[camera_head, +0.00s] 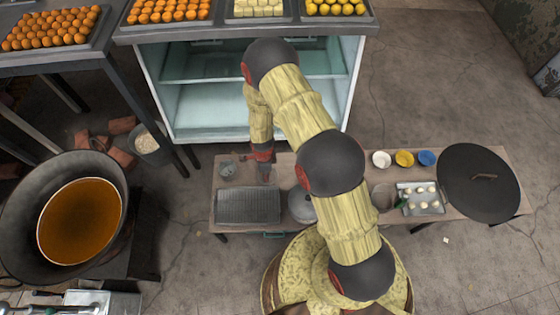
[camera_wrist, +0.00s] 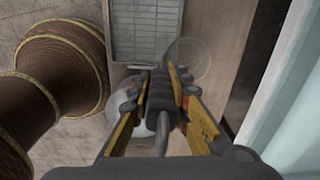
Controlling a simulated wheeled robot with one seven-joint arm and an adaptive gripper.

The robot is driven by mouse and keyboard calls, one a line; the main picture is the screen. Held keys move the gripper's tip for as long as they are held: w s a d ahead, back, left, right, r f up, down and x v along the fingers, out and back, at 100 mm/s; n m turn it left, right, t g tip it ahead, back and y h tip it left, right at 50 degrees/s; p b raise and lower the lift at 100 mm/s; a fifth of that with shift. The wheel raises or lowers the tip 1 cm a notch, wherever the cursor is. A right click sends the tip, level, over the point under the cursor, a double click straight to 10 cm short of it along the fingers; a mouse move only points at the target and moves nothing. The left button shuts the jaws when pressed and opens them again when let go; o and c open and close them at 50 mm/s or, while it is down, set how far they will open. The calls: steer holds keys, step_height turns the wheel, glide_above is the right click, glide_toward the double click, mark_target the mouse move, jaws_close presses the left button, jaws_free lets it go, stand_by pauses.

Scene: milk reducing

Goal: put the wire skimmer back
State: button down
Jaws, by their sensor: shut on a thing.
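My gripper (camera_head: 263,168) hangs over the back part of the low wooden bench (camera_head: 335,168), just behind the grey wire rack tray (camera_head: 248,206). In the wrist view my gripper (camera_wrist: 161,80) is shut on the wire skimmer, whose round, faint mesh head (camera_wrist: 188,58) shows just beyond the fingers at the right. Its handle is mostly hidden by the fingers. The rack tray (camera_wrist: 143,35) lies at the top of the wrist view. I cannot tell whether the skimmer touches the bench.
A lidded pot (camera_head: 301,206) stands right of the rack tray, partly behind my arm. A small grey item (camera_head: 227,168) sits at the bench's left end. Bowls (camera_head: 404,158) and a large dark lid (camera_head: 478,183) are to the right. A wok of oil (camera_head: 80,220) stands left.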

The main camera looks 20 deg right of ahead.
steer(key=shift+w+a+f+n, duration=0.1)
steer(key=shift+w+a+n, duration=0.1)
steer(key=shift+w+n, duration=0.25)
steer(key=w+f, duration=0.1)
steer(key=w, duration=0.1)
steer(key=w+d+f+b, duration=0.1)
steer(key=w, duration=0.2)
steer(key=w+d+f+b, duration=0.1)
steer(key=w+f, duration=0.1)
steer(key=w, duration=0.1)
steer(key=shift+d, duration=0.25)
steer(key=w+d+f+b, duration=0.1)
steer(key=w+f+b, duration=0.2)
steer(key=w+f, duration=0.2)
steer(key=shift+d+f, duration=0.25)
steer(key=shift+f, duration=1.65)
steer(key=shift+f+b, duration=0.15)
steer(key=shift+b, duration=0.25)
steer(key=c, duration=1.7)
jaws_free()
steer(key=shift+o, duration=0.2)
